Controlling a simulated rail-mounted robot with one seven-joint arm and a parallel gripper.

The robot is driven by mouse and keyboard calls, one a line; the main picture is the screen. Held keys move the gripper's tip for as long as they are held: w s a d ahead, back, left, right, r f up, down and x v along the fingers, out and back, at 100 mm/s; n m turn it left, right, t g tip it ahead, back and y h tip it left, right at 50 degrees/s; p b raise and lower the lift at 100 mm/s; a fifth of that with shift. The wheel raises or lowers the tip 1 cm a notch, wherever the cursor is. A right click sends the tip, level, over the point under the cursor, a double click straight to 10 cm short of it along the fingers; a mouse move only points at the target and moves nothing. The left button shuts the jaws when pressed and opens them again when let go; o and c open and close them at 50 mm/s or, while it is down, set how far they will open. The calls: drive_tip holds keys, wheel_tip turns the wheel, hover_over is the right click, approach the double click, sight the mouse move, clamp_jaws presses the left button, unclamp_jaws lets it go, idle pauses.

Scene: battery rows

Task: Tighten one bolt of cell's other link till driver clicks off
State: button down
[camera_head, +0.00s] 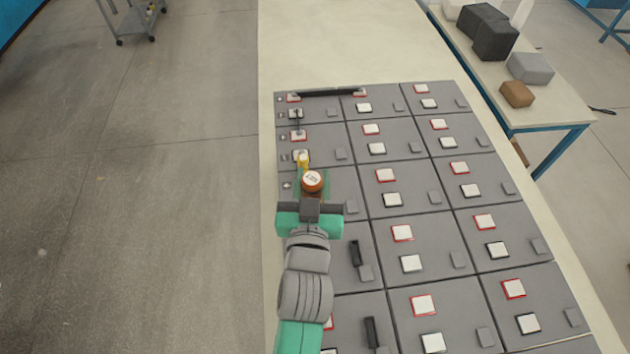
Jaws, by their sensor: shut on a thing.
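My gripper (312,197) is shut on a driver (311,180) with an orange body, a pale round top with dark marks and a yellow nose. The nose reaches to a white terminal pad (298,155) in the left column of the battery block. Whether the tip sits on a bolt there is too small to tell. A small dark link (297,123) stands between two terminals just beyond that pad. A long black bar (330,92) joins two terminals at the far edge. My gripper and arm hide part of the left column.
The grey battery cells (400,180) lie in rows with red-edged and black-edged pads. Two black links (356,252) (371,332) lie right of my arm. A side table (480,75) at the right holds dark, grey and brown blocks. The bench top (350,40) beyond the cells is clear.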

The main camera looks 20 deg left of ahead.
drive_tip(key=shift+f+b, duration=2.35)
drive_tip(key=shift+f, duration=0.3)
drive_tip(key=shift+f+b, duration=0.9)
drive_tip(key=shift+f, duration=0.3)
idle(0.7)
drive_tip(key=shift+r+p, duration=2.1)
drive_tip(key=shift+r, duration=0.75)
